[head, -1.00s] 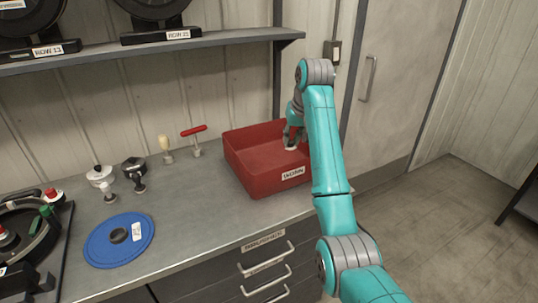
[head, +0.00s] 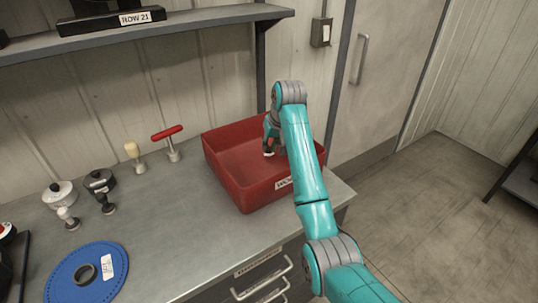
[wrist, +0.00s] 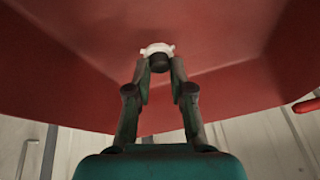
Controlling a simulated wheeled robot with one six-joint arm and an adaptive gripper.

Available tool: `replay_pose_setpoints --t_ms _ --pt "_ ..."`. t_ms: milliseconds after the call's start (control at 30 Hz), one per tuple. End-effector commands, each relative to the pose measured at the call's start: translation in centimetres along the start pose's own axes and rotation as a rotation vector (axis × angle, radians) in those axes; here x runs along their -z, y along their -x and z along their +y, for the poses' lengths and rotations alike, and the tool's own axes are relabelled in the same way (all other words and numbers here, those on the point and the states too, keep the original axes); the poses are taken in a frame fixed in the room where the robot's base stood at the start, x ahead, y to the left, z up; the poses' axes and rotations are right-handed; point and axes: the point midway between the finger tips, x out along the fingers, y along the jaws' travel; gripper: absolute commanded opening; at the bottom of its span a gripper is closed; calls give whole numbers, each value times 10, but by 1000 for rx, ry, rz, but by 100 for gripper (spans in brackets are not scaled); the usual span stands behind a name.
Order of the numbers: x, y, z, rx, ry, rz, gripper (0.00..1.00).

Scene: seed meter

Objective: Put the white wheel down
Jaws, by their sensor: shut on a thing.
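The white wheel (wrist: 157,48) is at the tips of my gripper (wrist: 159,70) in the wrist view, with a dark round part held between the fingers. My gripper is shut on it. In the head view my gripper (head: 269,146) is down inside the red bin (head: 233,168), towards its back right. A small bit of white shows at its lower end, just above or touching the bin floor; I cannot tell which. My arm hides part of the bin's right side.
Left of the bin stand a red T-handled tool (head: 169,140), a cream-knobbed tool (head: 134,153), a black-topped piece (head: 101,184) and a white-topped piece (head: 59,193). A blue disc (head: 69,281) lies at the front left. The bench (head: 180,228) is clear before the bin.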

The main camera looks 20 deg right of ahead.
Motion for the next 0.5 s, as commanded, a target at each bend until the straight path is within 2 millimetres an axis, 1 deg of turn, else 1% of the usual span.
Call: replay_pose_setpoints --t_ms 167,333,400,500 --pt "-5 -14 2 0 0 1 0" --pt "-13 -34 5 0 0 0 0" --pt "-14 -38 5 0 0 2 0" --pt "-14 -38 5 0 0 3 0"
